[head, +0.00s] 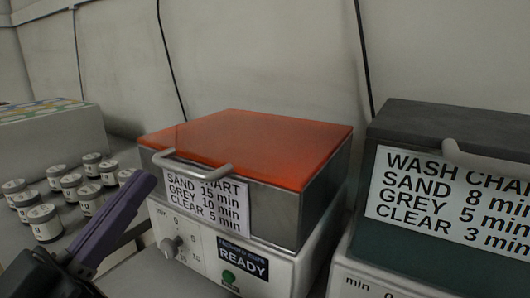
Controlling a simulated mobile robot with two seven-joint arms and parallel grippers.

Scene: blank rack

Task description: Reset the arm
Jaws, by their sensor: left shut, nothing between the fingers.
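My left gripper (140,186) comes in from the lower left, with dark and purple fingers pointing up and right. It is shut and empty. Its tip is in front of the left side of a machine with an orange lid (262,145), and I cannot tell the gap between them. My right gripper is not in view.
The orange-lidded machine has a handle, a chart, a knob (171,246) and a "READY" label (243,262). A dark-lidded machine (450,125) with a wash chart stands at right. Several small labelled jars (45,222) stand at left, before a grey box (55,140).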

